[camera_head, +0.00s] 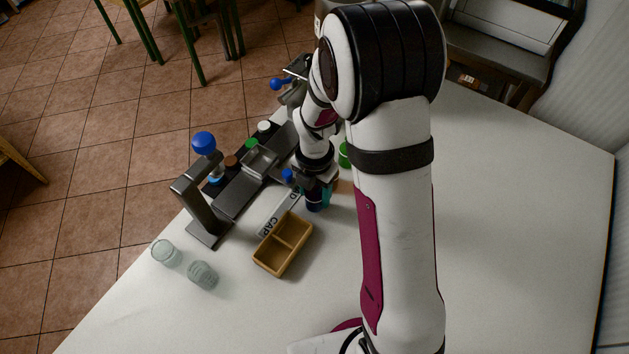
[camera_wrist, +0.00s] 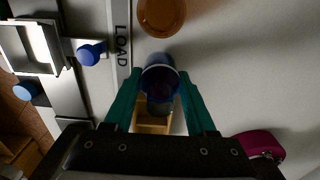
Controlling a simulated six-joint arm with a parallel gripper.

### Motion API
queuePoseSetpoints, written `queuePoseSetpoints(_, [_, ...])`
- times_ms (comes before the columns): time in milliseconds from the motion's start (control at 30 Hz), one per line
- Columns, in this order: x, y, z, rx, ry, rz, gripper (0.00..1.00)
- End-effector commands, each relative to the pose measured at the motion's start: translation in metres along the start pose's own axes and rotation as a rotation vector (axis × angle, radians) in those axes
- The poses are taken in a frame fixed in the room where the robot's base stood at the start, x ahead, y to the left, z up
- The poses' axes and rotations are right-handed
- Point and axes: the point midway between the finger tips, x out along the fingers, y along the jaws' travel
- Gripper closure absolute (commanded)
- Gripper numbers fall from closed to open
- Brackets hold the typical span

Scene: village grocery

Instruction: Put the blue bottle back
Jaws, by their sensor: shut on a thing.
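The dark blue bottle (camera_head: 314,205) is between the teal fingers of my gripper (camera_head: 319,192), just behind the tan tray. In the wrist view the bottle (camera_wrist: 160,78) shows from above between the two fingertips (camera_wrist: 160,88), and my gripper is shut on it. The bottle looks roughly upright; I cannot tell whether its base touches the table. A pale label strip (camera_wrist: 121,37) reading "LOAD" lies left of the bottle in the wrist view. An amber round-topped thing (camera_wrist: 161,14) stands close beyond it.
A two-compartment tan tray (camera_head: 268,262) sits in front of my gripper. Two clear glasses (camera_head: 165,253) (camera_head: 203,276) stand at the front left. A dark stand with a blue ball knob (camera_head: 203,142) is at left. A green item (camera_head: 344,155) is partly hidden behind my arm. The right tabletop is clear.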

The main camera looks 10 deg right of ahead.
Motion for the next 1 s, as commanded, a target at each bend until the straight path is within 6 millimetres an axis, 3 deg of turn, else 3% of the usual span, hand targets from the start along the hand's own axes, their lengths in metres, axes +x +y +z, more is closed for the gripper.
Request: queuePoseSetpoints(1000, [0.0102,0.0001,-0.0001,0.001,0.001,-0.001,1.00])
